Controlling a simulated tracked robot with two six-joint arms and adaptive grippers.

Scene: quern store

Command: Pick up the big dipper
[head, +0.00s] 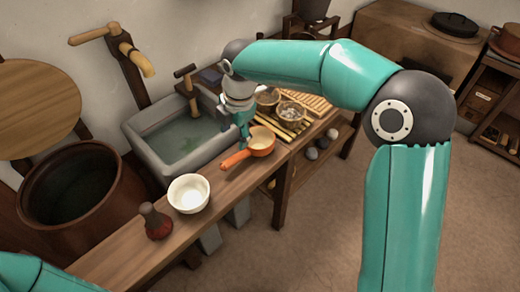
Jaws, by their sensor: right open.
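An orange dipper (261,142) with a pale inside and a straight handle lies on the wooden counter (228,192), right of the sink. Its handle points to the lower left. It is the only dipper-like thing I can make out. My right gripper (244,137) points down at the dipper's far left side, close to its rim and handle base. It is open, and nothing shows in it. I cannot tell whether its fingers touch the dipper. My left arm shows only at the bottom left corner, and its gripper is out of view.
A white bowl (188,193) and a dark red-based pestle-like object (155,221) stand on the counter. A grey stone sink (160,121) with water lies behind. A slatted rack with glass bowls (291,114) is close on the right. A large brown pot (75,230) stands left.

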